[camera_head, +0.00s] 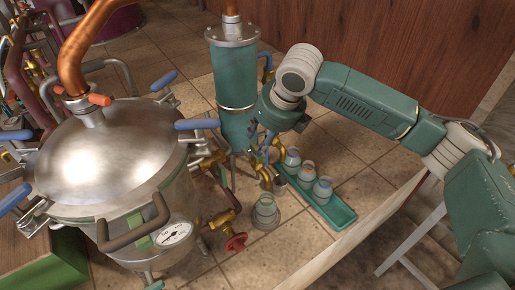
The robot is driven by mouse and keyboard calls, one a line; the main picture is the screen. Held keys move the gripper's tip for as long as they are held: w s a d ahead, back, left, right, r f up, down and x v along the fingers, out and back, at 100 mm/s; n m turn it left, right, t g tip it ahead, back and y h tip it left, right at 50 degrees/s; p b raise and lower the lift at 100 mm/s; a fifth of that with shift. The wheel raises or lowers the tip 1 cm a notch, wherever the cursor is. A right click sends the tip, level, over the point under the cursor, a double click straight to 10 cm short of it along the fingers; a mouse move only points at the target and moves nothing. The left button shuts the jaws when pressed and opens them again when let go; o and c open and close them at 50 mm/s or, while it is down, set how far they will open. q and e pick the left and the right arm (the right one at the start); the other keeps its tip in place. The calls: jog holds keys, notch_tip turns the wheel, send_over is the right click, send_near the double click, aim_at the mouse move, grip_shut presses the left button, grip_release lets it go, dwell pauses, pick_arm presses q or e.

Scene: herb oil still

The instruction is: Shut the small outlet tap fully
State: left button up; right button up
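The small outlet tap (264,170) appears to be among the brass fittings at the foot of the green cylindrical vessel (234,75). Its handle is small and partly hidden, so I cannot tell how it is turned. My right gripper (263,144) points down at these fittings, close beside the vessel. Its fingers are small and overlap the brass parts; I cannot tell whether they touch the tap or are open or shut. My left gripper is not in view.
A jar (265,208) stands on a round base in front of the fittings. A green tray (341,217) with several jars lies to the right. The large steel still (108,160), with blue-handled clamps, fills the left. A red handwheel (235,243) sticks out low in front.

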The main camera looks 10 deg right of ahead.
jog(key=shift+n, duration=0.5)
jog(key=x, duration=0.3)
jog(key=p+x, duration=0.1)
jog(key=x, duration=0.2)
jog(key=w+d+x, duration=0.1)
jog(key=x, duration=0.2)
grip_shut()
